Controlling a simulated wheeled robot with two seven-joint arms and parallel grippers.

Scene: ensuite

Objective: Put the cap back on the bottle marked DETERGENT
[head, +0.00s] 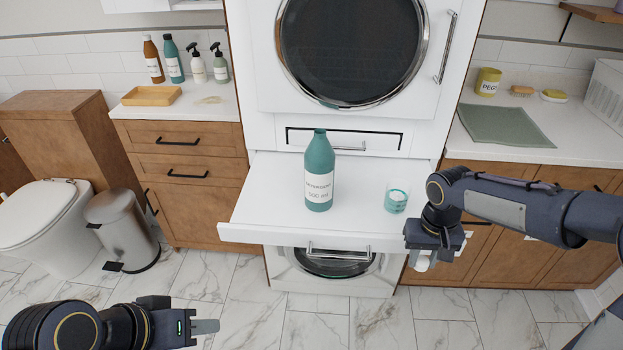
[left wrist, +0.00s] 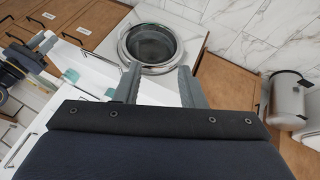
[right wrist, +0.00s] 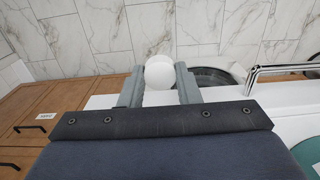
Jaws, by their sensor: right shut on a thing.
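The teal bottle (head: 319,165) stands upright on the white pull-out shelf (head: 262,215). Its white label is hard to read but seems to say DETERGENT, with 500 ml below. No cap shows on its neck. My right gripper (head: 424,262) is at the shelf's front right corner, shut on a round white cap (right wrist: 159,72), which also shows as a small white piece in the head view (head: 422,264). My left gripper (head: 207,327) is low at the front left, away from the shelf. Its fingers are apart and empty in the left wrist view (left wrist: 159,85).
A clear cup (head: 396,201) with teal contents stands right of the bottle. Several other bottles, including a teal one (head: 173,62), and a wooden tray (head: 151,96) are on the left counter. A green cloth (head: 499,126) lies on the right counter. The shelf's left part is clear.

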